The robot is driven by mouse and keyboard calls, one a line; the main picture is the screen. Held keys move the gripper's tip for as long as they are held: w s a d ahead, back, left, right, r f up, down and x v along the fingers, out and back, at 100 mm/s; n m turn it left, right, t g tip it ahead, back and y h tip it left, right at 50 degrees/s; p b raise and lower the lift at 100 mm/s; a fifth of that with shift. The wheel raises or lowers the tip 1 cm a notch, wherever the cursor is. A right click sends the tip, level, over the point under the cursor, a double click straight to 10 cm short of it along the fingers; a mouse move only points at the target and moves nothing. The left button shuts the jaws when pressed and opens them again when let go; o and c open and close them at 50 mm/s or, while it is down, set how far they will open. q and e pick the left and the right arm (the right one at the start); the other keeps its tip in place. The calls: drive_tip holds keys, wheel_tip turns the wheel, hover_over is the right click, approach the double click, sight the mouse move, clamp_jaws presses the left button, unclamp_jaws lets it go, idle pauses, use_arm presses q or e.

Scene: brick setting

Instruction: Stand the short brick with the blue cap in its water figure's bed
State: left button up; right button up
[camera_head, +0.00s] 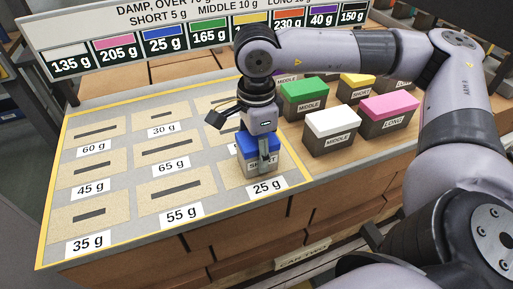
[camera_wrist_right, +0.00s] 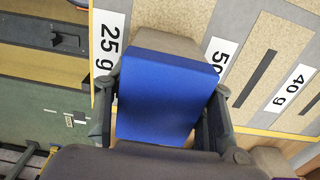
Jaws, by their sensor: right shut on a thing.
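The short brick with the blue cap (camera_head: 258,143) is upright over the bed labelled 25 g (camera_head: 282,173), at the near right of the board. My right gripper (camera_head: 262,150) comes down from above and is shut on it, one finger across its front face. In the right wrist view the blue cap (camera_wrist_right: 165,95) fills the space between the two fingers (camera_wrist_right: 164,112), with the 25 g label beside it. The brick hides most of that bed; I cannot tell whether its base touches it. My left gripper is not in view.
The board (camera_head: 118,232) has several sandy beds with dark slots and gram labels. A sign (camera_head: 200,38) with coloured swatches stands behind; blue shows 25 g. Green (camera_head: 303,95), white (camera_head: 332,124), pink (camera_head: 389,110) and yellow-capped (camera_head: 356,86) bricks stand to the right.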

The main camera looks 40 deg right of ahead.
drive_tip(key=o, duration=1.2)
drive_tip(key=shift+f, duration=0.15)
drive_tip(key=shift+c, duration=0.2)
drive_tip(key=o, duration=0.5)
drive_tip(key=shift+r, duration=0.35)
drive_tip(key=shift+w+r, duration=0.1)
drive_tip(key=shift+r, duration=0.2)
wheel_tip(320, 180, up, 10)
drive_tip(key=shift+f+b, duration=0.15)
drive_tip(key=shift+b, duration=0.8)
drive_tip(key=shift+r, duration=0.7)
